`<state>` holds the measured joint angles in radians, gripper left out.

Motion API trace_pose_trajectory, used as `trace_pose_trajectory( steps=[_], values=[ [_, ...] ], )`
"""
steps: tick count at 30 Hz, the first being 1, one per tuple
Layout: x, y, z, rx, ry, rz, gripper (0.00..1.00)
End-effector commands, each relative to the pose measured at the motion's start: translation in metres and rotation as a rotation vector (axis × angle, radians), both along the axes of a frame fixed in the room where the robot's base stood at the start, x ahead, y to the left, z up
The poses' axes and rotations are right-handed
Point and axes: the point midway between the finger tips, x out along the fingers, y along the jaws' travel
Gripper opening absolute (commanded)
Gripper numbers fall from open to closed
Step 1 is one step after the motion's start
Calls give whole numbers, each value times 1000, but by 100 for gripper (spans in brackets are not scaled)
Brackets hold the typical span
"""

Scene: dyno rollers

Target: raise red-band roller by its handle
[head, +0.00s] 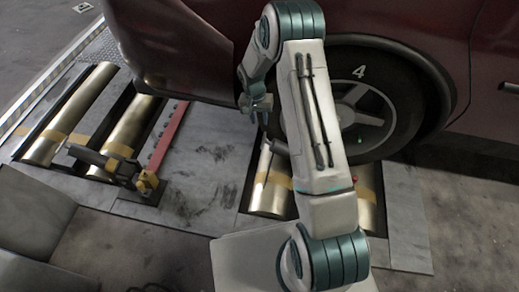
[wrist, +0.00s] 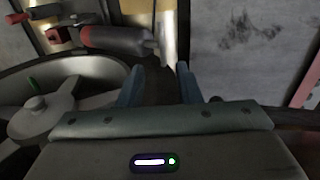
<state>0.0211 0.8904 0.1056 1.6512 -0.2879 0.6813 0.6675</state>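My gripper (head: 259,108) is beside the car's wheel, above the floor rollers. In the wrist view its two blue-grey fingers (wrist: 160,72) are apart with nothing between them. A dark handle grip (wrist: 115,41) with a red end lies just ahead of the fingertips, slightly left, apart from them. It also shows near the tyre in the head view (head: 278,147). A brassy roller (head: 270,190) with a yellow-orange band lies below, partly behind my arm; part of a roller shows in the wrist view (wrist: 167,15). I cannot make out a red band on any roller.
The dark red car (head: 190,45) and its wheel (head: 375,105), marked 4, stand close to the gripper. Two more brassy rollers (head: 75,115), a yellow-jointed lever (head: 148,183) and a red strip (head: 168,135) lie left. Grey floor plates (head: 205,165) between them are clear.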

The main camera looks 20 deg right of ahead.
Motion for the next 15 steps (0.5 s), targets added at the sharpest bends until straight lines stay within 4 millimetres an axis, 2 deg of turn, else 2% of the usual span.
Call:
trace_pose_trajectory(
  steps=[1, 8, 15],
  values=[
    [1, 1, -11, 1, 2, -2, 31],
    [-1, -2, -36, 2, 3, -5, 31],
    [-4, -9, -89, 3, 5, -4, 31]
  ],
)
